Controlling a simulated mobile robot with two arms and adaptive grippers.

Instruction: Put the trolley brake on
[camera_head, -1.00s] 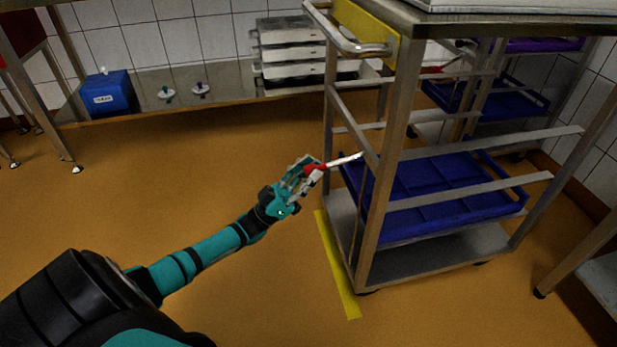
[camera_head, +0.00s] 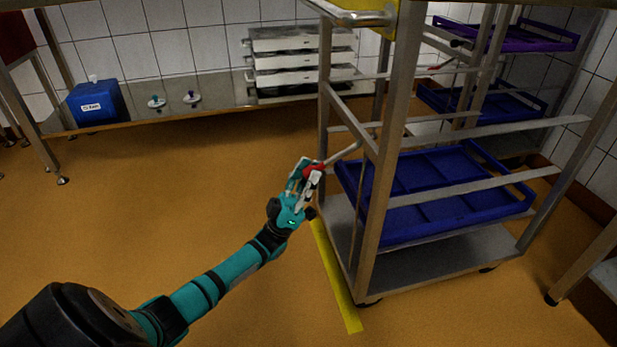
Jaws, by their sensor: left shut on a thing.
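The metal trolley (camera_head: 383,170) stands right of centre, with a blue tray (camera_head: 425,195) on its lower rails. A brake lever (camera_head: 345,153) with a red grip (camera_head: 314,166) sticks out from the trolley's left side. The lever slopes down to the left, towards my gripper. My left gripper (camera_head: 307,172) is shut on the red grip, and its fingers hide part of it. My right gripper is not in view.
A yellow floor strip (camera_head: 336,278) runs along the trolley's left side. A low metal shelf (camera_head: 220,95) at the wall bears a blue box (camera_head: 97,102) and stacked moulds (camera_head: 303,62). The floor at left is clear.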

